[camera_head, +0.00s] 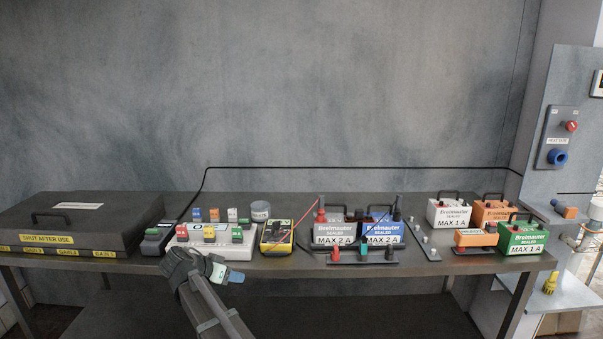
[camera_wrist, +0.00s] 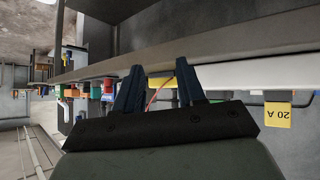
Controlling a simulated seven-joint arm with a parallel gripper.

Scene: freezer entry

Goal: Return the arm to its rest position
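My gripper (camera_head: 236,278) is in front of the bench's front edge in the head view, below the white base with colored modules. Its dark blue fingers point to the right there. In the wrist view the two fingers of my gripper (camera_wrist: 160,75) stand apart with nothing held between them. A thin red wire shows beyond the gap. My arm reaches in from the bottom of the head view.
The bench (camera_head: 290,266) holds a black case (camera_head: 85,225), a white module base (camera_head: 210,252), a yellow meter (camera_head: 276,237) and several labelled battery boxes (camera_head: 520,238). A panel with a red knob (camera_head: 571,126) stands right. A yellow "20 A" label (camera_wrist: 278,115) shows upside down.

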